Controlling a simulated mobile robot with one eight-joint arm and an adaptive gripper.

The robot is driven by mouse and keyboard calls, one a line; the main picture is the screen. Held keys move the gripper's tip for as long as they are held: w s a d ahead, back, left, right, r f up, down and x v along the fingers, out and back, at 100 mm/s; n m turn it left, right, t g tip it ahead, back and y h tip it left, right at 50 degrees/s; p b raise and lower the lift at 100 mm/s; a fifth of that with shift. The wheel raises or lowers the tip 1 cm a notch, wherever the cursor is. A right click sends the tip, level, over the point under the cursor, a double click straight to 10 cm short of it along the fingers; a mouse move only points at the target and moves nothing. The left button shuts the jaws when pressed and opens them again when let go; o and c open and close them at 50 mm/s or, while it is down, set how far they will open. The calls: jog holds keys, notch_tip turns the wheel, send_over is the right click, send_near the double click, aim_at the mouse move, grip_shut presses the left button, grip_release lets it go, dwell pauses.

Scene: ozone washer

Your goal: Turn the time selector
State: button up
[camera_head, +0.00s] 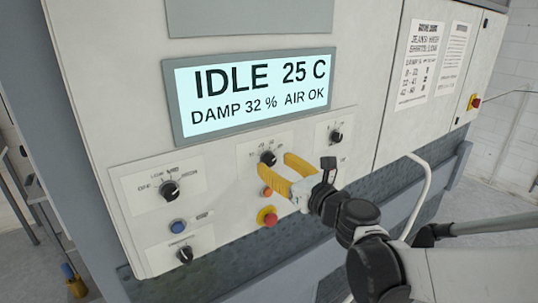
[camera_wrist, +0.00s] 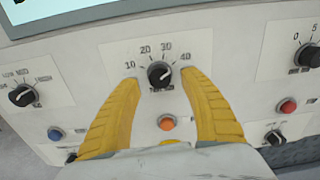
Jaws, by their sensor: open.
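The time selector appears to be the black knob (camera_head: 268,158) in the middle of the panel. In the wrist view this knob (camera_wrist: 160,74) sits on a white plate marked 10, 20, 30, 40, and its pointer aims up and right, between 30 and 40. The small label under it is too blurred to read. My gripper (camera_head: 287,172) has yellow fingers, open and empty. In the wrist view my gripper (camera_wrist: 162,85) has one finger on each side of the knob, with a visible gap on both sides. I cannot tell how far the tips are from the panel.
Other black knobs sit at the left (camera_head: 169,189), lower left (camera_head: 184,254) and right (camera_head: 336,136). An orange button (camera_wrist: 167,122) lies below the middle knob, between the fingers. A blue button (camera_head: 178,226) and red button (camera_head: 267,216) are nearby. A lit display (camera_head: 254,92) is above.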

jog(key=shift+x, duration=1.25)
grip_shut()
